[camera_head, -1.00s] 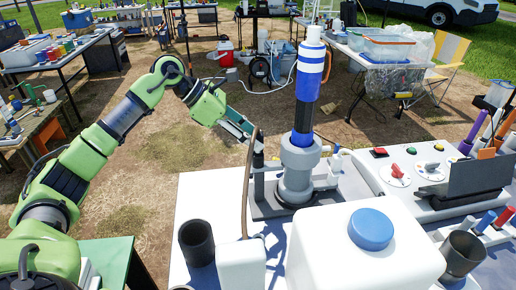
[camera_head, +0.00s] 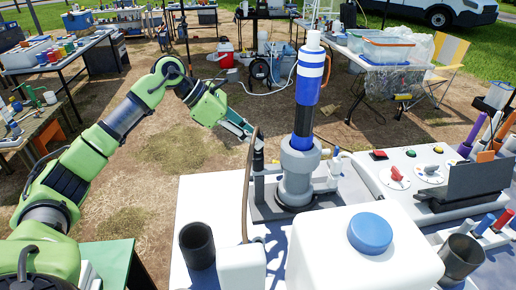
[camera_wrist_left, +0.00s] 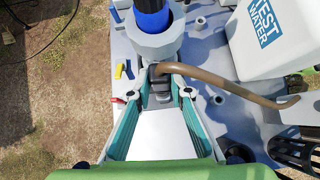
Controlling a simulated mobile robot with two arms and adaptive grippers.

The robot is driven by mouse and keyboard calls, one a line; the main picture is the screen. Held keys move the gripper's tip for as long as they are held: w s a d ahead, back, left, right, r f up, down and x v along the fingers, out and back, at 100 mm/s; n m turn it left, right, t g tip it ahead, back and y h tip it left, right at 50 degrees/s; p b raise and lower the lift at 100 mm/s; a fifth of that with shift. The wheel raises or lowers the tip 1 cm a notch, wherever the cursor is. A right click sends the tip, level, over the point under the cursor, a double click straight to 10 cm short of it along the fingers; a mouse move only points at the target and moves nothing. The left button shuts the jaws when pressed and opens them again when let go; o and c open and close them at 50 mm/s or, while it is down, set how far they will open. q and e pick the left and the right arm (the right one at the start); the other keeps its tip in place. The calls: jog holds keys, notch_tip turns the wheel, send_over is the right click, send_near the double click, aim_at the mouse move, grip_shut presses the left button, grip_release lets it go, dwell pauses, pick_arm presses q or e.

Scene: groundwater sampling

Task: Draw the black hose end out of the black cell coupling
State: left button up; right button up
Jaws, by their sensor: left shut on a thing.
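My left gripper (camera_wrist_left: 159,88) is shut on the black hose end (camera_wrist_left: 158,84), with a finger on each side of it. In the head view the left gripper (camera_head: 252,138) is beside the tall blue and white cylinder, at its left. A brown hose (camera_wrist_left: 235,88) runs from the hose end to the right in the wrist view. The black cell coupling lies close to the hose end, beside the grey cell body (camera_head: 296,170); the fingers and hose hide much of it, and I cannot tell how deep the end sits. My right gripper is out of view.
A white container with a blue cap (camera_head: 370,233) stands in front of the cell. A dark cup (camera_head: 197,246) stands at the front left. A control panel with a red knob (camera_head: 396,173) is to the right. The air left of the cell is free.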

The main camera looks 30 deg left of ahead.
pick_arm(q)
jog(key=shift+r+p, duration=0.5)
jog(key=shift+r, duration=0.3)
jog(key=shift+r+p, duration=1.3)
jog(key=shift+r, duration=0.4)
